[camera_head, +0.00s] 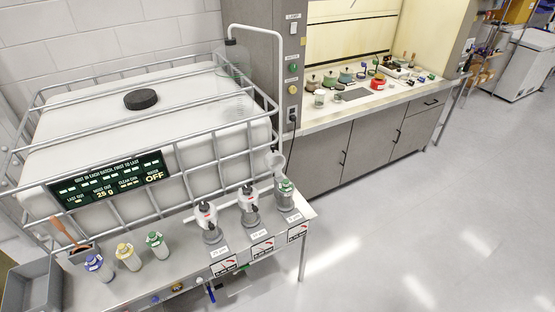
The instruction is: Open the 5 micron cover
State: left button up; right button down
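Three filter units stand in a row on the metal bench (190,252) in front of the tank. Neither gripper is in view.
A caged white tank (150,135) with a black lid stands behind the units. Blue (98,267), yellow (128,256) and green (157,245) capped bottles stand left on the bench. A grey bin (33,287) is at lower left. Floor (400,225) at right is clear.

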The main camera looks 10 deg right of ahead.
aim_at(273, 160)
jog(key=z, duration=0.75)
jog(key=i, duration=1.05)
jog(key=u, duration=0.5)
jog(key=i, duration=0.5)
jog(key=u, duration=0.4)
